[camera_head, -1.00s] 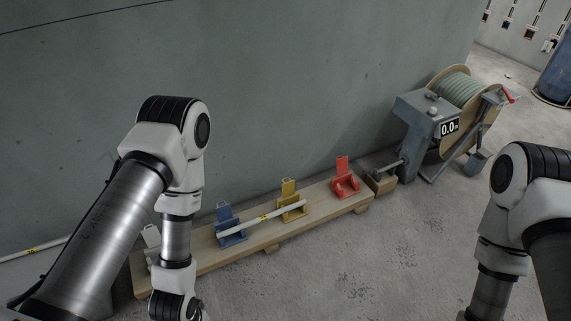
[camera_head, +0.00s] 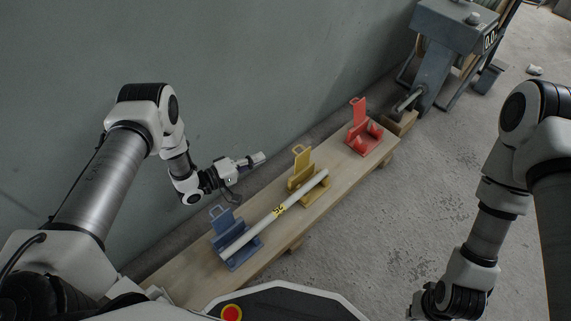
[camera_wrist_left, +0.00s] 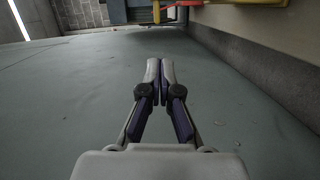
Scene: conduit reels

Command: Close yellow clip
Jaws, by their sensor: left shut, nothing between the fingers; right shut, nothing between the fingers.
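The yellow clip (camera_head: 300,177) stands on the wooden plank, its lid upright with a loop on top. A white conduit (camera_head: 262,222) with a yellow label lies through the yellow clip and the blue clip (camera_head: 222,222). My left gripper (camera_head: 262,157) is shut and empty, beside the yellow clip on the wall side, apart from it. Its closed fingers also show in the left wrist view (camera_wrist_left: 160,64). Something yellow shows at that view's top edge, cut off. My right arm is at the right of the head view; its fingers are out of frame.
The wooden plank (camera_head: 345,184) runs along the grey wall (camera_head: 280,70). A red clip (camera_head: 359,118) with its lid up is further along it, empty. A grey reel machine (camera_head: 440,50) stands beyond. The floor right of the plank is clear.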

